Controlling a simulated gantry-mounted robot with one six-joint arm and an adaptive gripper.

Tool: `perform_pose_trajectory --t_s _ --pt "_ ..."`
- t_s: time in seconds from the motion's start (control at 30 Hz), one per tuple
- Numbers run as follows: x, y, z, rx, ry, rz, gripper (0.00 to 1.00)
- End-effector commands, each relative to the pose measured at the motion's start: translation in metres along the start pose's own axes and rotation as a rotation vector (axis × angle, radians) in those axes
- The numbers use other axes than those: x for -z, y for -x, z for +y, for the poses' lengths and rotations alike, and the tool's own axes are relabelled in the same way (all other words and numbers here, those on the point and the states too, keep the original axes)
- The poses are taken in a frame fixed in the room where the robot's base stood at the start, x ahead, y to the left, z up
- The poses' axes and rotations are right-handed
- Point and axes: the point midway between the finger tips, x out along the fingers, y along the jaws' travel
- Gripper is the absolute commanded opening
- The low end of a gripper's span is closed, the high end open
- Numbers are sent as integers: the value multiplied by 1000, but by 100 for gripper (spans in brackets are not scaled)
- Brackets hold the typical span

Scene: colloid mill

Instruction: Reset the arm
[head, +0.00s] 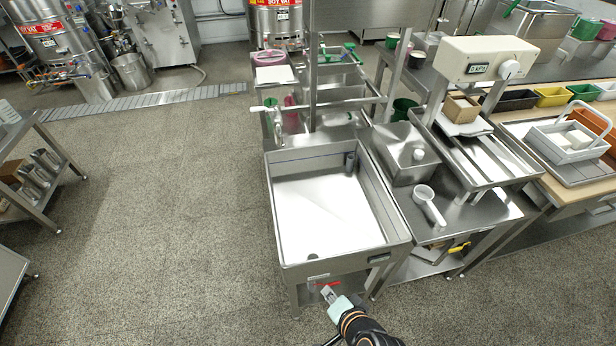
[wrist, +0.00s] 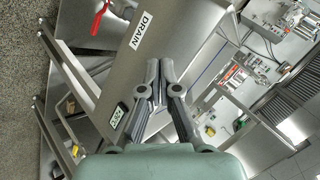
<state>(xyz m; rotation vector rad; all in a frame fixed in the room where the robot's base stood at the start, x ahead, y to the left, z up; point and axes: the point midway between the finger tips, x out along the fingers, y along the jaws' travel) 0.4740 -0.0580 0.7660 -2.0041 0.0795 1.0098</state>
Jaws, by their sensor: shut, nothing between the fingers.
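My gripper (head: 328,292) is in front of the near side of the steel sink basin (head: 400,243), low in the head view. In the wrist view my gripper (wrist: 160,72) is shut, with its grey fingertips together and nothing between them. Behind the fingers is a steel panel (wrist: 185,25) with a "DRAIN" label (wrist: 142,30). A smaller dark label (wrist: 118,117) is left of the fingers. I cannot tell the exact gap between the fingertips and the panel.
A red handle (wrist: 100,18) sticks out near the drain label. A steel table with a white scoop (head: 430,204) stands right of the basin. A shelf rack (head: 40,175) stands at the left. The floor (head: 170,200) between is clear.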

Motion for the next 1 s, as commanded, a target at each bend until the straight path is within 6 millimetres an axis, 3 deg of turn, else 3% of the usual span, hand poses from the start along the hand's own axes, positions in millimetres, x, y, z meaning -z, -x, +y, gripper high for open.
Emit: perform_pose_trajectory --t_s 0.03,0.1,0.2,0.37,0.4,0.67,1.0 --pt "7 28 -46 -15 178 51 0" --pt "13 61 -91 -46 397 134 0" --pt "17 109 -145 -83 640 255 0" --pt "16 194 -214 -132 913 454 0" --pt "27 211 -230 -141 907 446 0" --pt "63 289 -305 -143 897 443 0" --pt "113 404 -418 -145 892 444 0"
